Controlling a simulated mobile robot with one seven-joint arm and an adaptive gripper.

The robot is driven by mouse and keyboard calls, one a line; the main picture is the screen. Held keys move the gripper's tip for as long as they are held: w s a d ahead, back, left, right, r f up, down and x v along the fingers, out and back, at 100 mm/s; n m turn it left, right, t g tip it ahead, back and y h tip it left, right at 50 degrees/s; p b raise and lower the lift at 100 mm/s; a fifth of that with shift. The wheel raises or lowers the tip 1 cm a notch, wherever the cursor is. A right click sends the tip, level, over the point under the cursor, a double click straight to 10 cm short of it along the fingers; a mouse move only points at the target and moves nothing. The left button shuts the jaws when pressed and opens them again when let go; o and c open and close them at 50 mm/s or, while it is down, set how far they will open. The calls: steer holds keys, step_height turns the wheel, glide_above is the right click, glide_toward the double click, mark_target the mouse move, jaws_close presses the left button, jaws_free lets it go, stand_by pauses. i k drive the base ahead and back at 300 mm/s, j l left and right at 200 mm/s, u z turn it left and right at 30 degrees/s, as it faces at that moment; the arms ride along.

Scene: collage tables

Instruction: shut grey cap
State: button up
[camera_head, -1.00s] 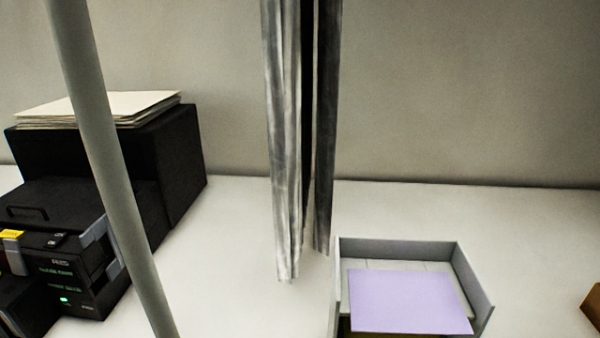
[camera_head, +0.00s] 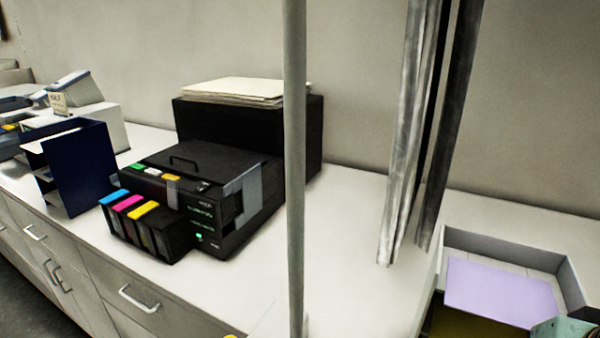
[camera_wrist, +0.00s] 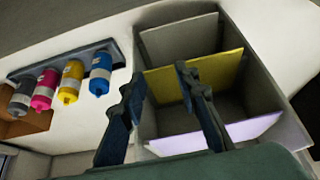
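A black printer (camera_head: 215,195) stands on the counter in the head view. Its ink tank block at the front carries a blue cap (camera_head: 114,196), a magenta cap (camera_head: 128,203) and a yellow cap (camera_head: 143,209). A small grey piece (camera_head: 172,191) stands behind the yellow cap; I cannot tell whether it is the grey cap. My gripper (camera_wrist: 160,77) is open and empty in the wrist view, its two dark fingers apart over a grey divided tray. It is well to the right of the printer.
The grey tray (camera_head: 495,240) holds a lilac sheet (camera_head: 500,290) and a yellow sheet (camera_wrist: 215,68). Several ink bottles (camera_wrist: 72,80) sit in a rack beside it. A dark blue file holder (camera_head: 80,165) stands left of the printer.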

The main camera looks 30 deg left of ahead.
mark_target(174, 201)
steer(key=u, duration=2)
steer(key=i+j+z, duration=0.1)
steer(key=i+j, duration=1.55)
steer(key=j, duration=0.15)
steer(key=l+z, duration=0.05)
